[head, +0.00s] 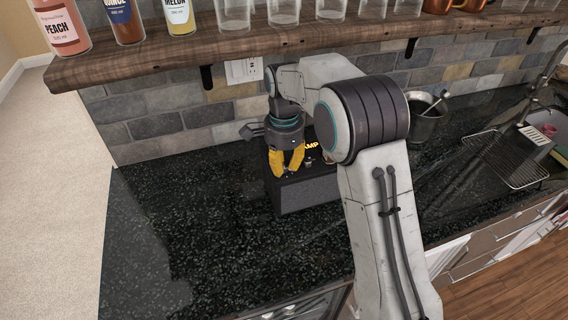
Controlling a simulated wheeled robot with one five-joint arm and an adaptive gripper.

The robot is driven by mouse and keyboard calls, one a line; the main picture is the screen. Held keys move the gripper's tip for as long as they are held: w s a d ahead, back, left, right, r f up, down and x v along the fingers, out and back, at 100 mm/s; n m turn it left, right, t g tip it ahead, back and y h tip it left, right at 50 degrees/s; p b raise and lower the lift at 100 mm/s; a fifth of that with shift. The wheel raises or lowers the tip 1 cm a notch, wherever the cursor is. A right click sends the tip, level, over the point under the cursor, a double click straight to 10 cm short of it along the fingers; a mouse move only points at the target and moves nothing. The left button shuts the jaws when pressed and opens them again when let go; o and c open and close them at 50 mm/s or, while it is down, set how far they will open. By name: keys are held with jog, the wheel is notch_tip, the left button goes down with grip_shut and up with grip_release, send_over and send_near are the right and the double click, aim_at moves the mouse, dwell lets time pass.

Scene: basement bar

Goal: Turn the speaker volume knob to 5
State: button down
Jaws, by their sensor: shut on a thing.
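A black box-shaped speaker (302,192) with yellow lettering partly reading "AMP" stands on the dark speckled counter near the tiled wall. My gripper (286,172) has yellow fingers and points down onto the speaker's top at its left side. The fingers are closed together at their tips on something small at the top. The volume knob is hidden by the fingers, and its setting cannot be read. My arm covers the right part of the speaker.
A wooden shelf (300,34) with bottles and glasses overhangs the counter at the back. A metal cup (424,118) with a spoon-like tool stands to the right. A wire rack (500,158) lies by the sink. The counter's front left (160,230) is clear.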

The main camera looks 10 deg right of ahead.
aim_at(284, 165)
jog(key=m, duration=0.5)
jog(key=shift+s+f+m, duration=0.1)
jog(key=shift+f+m, duration=0.1)
jog(key=shift+m, duration=0.1)
dwell(0.4)
jog(key=c, duration=1.1)
grip_release()
jog(key=shift+r, duration=0.1)
jog(key=shift+o, duration=0.2)
jog(key=shift+r, duration=0.1)
notch_tip(284, 165, up, 12)
